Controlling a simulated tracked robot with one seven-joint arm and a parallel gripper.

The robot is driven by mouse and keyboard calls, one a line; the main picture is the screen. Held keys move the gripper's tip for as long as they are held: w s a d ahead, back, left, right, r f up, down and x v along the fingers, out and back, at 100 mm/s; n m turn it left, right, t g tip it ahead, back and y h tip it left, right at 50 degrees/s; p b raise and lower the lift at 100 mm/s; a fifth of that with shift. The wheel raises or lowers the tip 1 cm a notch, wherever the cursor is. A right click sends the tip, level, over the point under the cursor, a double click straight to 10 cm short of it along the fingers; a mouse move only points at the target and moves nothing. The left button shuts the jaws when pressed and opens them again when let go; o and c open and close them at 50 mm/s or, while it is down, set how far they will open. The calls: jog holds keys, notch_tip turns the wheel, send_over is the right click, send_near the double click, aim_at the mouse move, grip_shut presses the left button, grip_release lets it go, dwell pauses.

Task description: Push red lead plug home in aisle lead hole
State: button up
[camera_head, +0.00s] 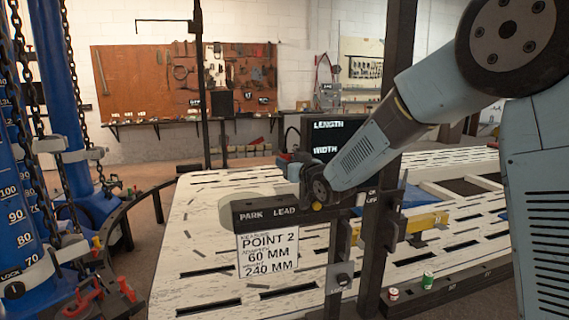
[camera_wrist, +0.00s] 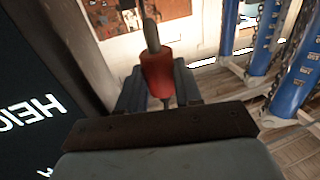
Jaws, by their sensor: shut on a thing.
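My gripper (camera_wrist: 159,88) is shut on the red lead plug (camera_wrist: 158,70), which sits between the two fingers in the wrist view. A grey stem sticks out beyond the plug's red body, and a thin part shows on its near side. In the head view my gripper (camera_head: 292,166) is just above a dark bar (camera_head: 245,215) lettered PARK and LEAD. The plug cannot be made out there. No lead hole is clearly visible, and I cannot tell whether the plug touches one.
A white slotted bench (camera_head: 205,225) spreads below the bar. A sign (camera_head: 267,256) reading POINT 2 hangs from the bar. A dark post (camera_head: 385,170) stands right of it, near a dark screen (camera_head: 345,140). Blue columns (camera_head: 78,100) with chains stand at left.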

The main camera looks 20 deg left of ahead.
jog(key=a, duration=0.1)
send_over(284, 202)
jog(key=shift+a+f, duration=0.1)
jog(key=shift+f, duration=2.8)
jog(key=shift+f, duration=2)
jog(key=o, duration=1.1)
jog(key=shift+o, duration=0.2)
jog(key=v, duration=1.3)
jog(key=shift+s+d, duration=0.15)
jog(key=shift+d, duration=0.25)
